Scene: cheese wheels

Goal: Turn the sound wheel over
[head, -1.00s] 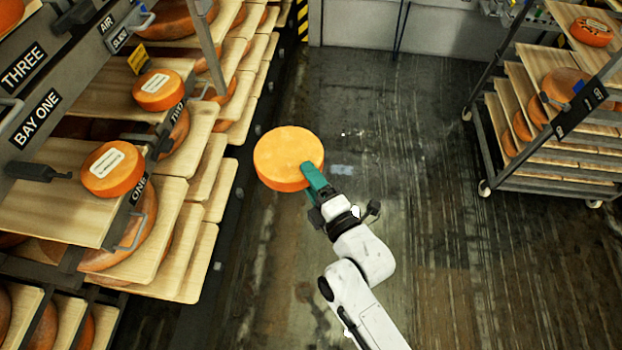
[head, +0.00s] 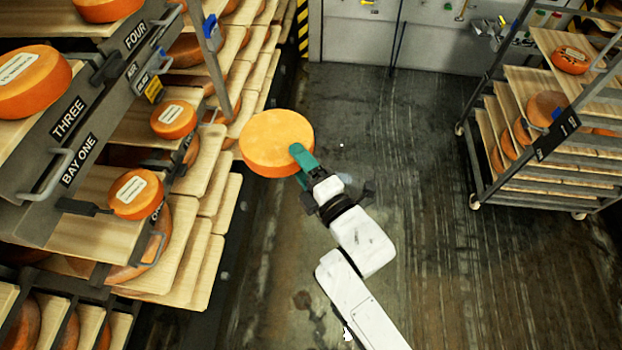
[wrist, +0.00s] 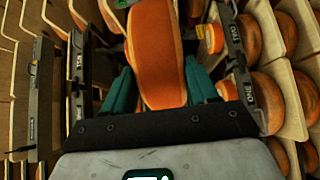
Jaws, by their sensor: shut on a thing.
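My gripper (head: 302,160) is shut on an orange cheese wheel (head: 272,140), gripping it at its near right edge. The wheel is held in the air over the aisle, lying roughly flat, with a plain face up and no label showing on it. Its underside is hidden. In the wrist view the wheel's orange rim (wrist: 158,55) stands between the two green fingers (wrist: 160,92). I cannot tell from markings which wheel is the sound one.
The bay rack (head: 100,110) with wooden boards, signs and handles stands close on the left, its boards (head: 185,250) jutting toward the aisle. A wheeled rack (head: 540,190) with more wheels stands at right. The floor (head: 430,220) between is clear.

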